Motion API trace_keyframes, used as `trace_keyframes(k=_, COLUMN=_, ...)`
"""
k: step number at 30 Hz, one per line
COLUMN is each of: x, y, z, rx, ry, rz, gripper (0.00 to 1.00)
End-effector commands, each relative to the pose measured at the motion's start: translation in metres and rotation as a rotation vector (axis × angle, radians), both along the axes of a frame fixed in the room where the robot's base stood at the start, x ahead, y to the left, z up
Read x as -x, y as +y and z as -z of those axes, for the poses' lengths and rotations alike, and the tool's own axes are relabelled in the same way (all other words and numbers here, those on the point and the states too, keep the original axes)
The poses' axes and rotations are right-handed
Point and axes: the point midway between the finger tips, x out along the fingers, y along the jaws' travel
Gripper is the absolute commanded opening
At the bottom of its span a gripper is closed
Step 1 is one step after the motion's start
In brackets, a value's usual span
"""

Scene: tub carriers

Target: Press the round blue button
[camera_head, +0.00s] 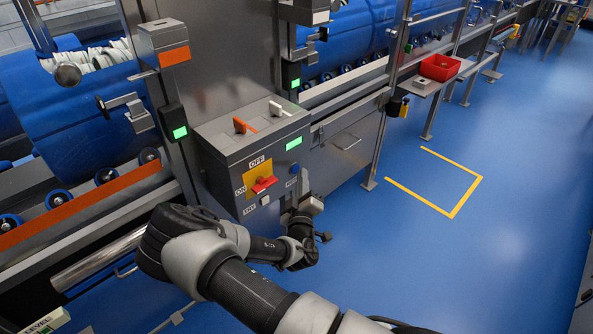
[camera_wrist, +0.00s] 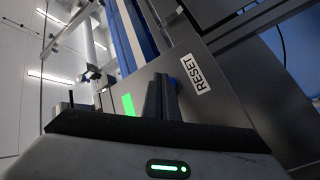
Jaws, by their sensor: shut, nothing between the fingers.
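The control box (camera_head: 225,160) is grey with a sloping top. A small round blue button (camera_head: 294,169) sits on its front face, right of a red switch (camera_head: 263,184) on a yellow plate. My gripper (camera_head: 298,203) is close to the box front, just below the blue button, partly hidden by my wrist. In the wrist view my dark fingers (camera_wrist: 161,97) are shut and empty, beside a RESET label (camera_wrist: 196,74). I cannot tell whether the fingertips touch the box.
A white button (camera_head: 265,200) sits below the red switch. A handrail post (camera_head: 376,150) stands right of the box. A red bin (camera_head: 440,67) sits farther back. The blue floor at right is clear.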

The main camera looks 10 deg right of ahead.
Motion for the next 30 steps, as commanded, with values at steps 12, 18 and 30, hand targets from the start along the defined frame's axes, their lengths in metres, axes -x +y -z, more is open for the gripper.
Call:
trace_keyframes(k=12, x=0.031, y=-0.023, z=0.0, rx=0.002, ry=0.003, rz=0.002, gripper=0.0)
trace_keyframes(k=18, x=0.045, y=-0.033, z=0.001, rx=0.002, ry=0.002, rz=0.001, gripper=0.0)
trace_keyframes(k=30, x=0.048, y=-0.035, z=0.0, rx=0.001, ry=0.002, rz=0.0, gripper=0.0)
